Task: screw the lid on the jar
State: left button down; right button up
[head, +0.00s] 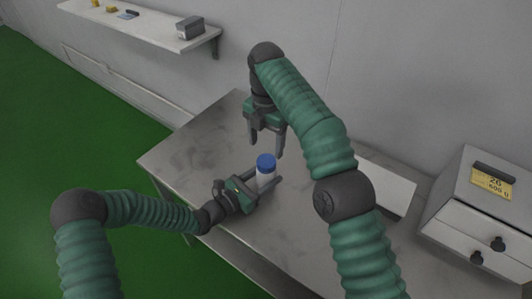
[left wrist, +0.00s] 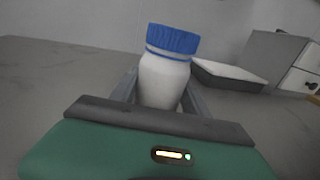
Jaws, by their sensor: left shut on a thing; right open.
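A white jar (head: 264,177) with a blue lid (head: 266,161) on its top stands at the middle of the grey table. My left gripper (head: 263,182) reaches in from the left and is shut on the jar's body. In the left wrist view the jar (left wrist: 163,82) is between the fingers, and the ribbed blue lid (left wrist: 173,40) sits on it, a little tilted in the picture. A thin blue ring shows just below the lid. I cannot tell how tight the lid is. My right gripper (head: 266,145) is open and empty, pointing down just above and behind the lid.
The metal table (head: 195,150) is mostly bare on its left. A flat white-topped box (head: 388,187) lies to the right, partly behind my right arm. A grey drawer cabinet (head: 480,215) with a yellow label stands at the far right. A wall shelf (head: 140,27) holds small items.

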aim_at(266, 160)
notch_tip(266, 160, down, 6)
jog(key=shift+s, duration=0.1)
jog(key=shift+c, duration=0.5)
